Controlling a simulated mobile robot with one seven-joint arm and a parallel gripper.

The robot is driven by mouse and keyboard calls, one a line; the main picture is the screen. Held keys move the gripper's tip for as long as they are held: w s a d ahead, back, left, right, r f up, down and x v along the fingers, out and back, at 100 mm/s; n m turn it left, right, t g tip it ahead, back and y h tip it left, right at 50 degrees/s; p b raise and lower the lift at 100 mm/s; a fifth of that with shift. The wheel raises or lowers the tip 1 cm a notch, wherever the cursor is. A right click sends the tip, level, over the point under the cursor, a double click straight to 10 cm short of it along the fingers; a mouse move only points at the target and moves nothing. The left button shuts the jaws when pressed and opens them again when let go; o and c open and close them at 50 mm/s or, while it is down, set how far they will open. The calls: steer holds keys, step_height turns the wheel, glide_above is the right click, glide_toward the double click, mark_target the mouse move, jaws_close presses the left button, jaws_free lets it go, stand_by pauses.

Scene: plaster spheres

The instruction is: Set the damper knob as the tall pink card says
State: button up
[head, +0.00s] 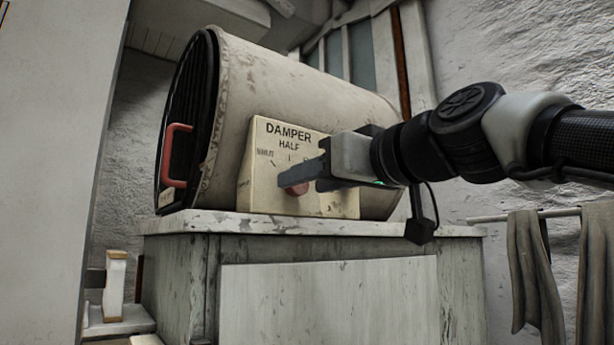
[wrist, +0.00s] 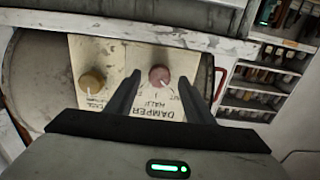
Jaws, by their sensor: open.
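The red damper knob (head: 297,189) sits on a cream plate (head: 258,185) marked DAMPER, with HALF at its top and a blurred label at its left. In the head view my gripper (head: 291,178) partly hides the knob. In the wrist view, which shows the plate upside down, the knob (wrist: 159,74) lies between the two fingers of my gripper (wrist: 159,79). The fingers are apart, with a gap visible on each side of the knob. A small pale mark shows on the knob's HALF side; its exact setting is hard to tell. I see no tall pink card.
A second, yellow knob (wrist: 92,80) is on a neighbouring plate in the wrist view. The plates are on a worn drum (head: 300,80) with a red handle (head: 176,157), standing on a pale cabinet (head: 330,300). Cloths (head: 540,270) hang at the right; filled shelves (wrist: 262,78) show in the wrist view.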

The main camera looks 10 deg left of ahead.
steer(key=shift+x, duration=1.05)
steer(key=c, duration=1)
steer(key=shift+c, duration=0.2)
